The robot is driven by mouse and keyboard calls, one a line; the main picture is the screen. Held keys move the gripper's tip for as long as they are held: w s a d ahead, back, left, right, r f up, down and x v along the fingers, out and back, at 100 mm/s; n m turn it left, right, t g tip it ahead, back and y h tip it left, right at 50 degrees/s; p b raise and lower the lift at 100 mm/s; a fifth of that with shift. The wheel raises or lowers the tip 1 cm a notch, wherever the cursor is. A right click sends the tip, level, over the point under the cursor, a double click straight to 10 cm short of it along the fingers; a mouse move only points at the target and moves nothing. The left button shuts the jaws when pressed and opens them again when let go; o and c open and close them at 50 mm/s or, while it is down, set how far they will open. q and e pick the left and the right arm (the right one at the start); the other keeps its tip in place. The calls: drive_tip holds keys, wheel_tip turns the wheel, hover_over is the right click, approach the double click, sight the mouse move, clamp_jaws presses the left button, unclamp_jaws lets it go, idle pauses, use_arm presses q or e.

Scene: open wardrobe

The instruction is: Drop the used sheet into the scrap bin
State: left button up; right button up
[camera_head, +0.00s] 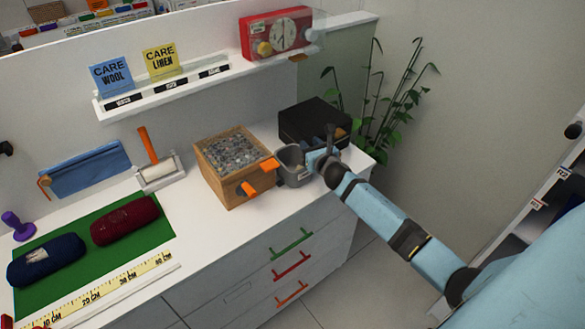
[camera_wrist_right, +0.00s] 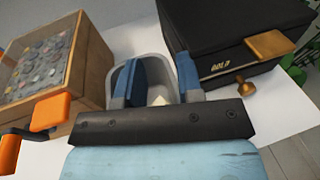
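The scrap bin (camera_head: 292,178) is a small grey open-topped container on the white counter, between a wooden box and a black case. My right gripper (camera_head: 312,161) is over the bin's right side. In the right wrist view its two blue fingers (camera_wrist_right: 158,80) are spread apart above the bin (camera_wrist_right: 150,65), with nothing between the tips. A small pale piece (camera_wrist_right: 160,99), possibly the used sheet, shows low inside the bin, partly hidden by the gripper. A lint roller (camera_head: 160,173) with an orange handle rests on a white holder. My left gripper is not in view.
The wooden box (camera_head: 217,187) of buttons, with an orange crank, stands close left of the bin. The black case (camera_head: 308,118) with a brass latch is close right. A shelf runs above.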

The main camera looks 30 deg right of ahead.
drive_tip(key=s+a+r+b, duration=0.1)
drive_tip(key=s+a, duration=0.1)
drive_tip(key=s, duration=1.1)
drive_tip(key=shift+r, duration=0.3)
drive_tip(key=s+a+f+m+g+y+p, duration=0.1)
drive_tip(key=s+a+f+m+g+y, duration=0.1)
drive_tip(key=s+a+f+m, duration=0.4)
drive_tip(key=s+a+f+m+g+y+p, duration=0.1)
drive_tip(key=s+a+f+m+g+y, duration=0.2)
drive_tip(key=s+a+f+m, duration=0.4)
drive_tip(key=s+a+m, duration=0.8)
drive_tip(key=a+m, duration=0.2)
drive_tip(key=m, duration=0.8)
drive_tip(key=shift+s+a+y+p, duration=0.25)
drive_tip(key=shift+s+y+p, duration=0.1)
drive_tip(key=shift+s+y, duration=0.05)
drive_tip(key=shift+f, duration=0.1)
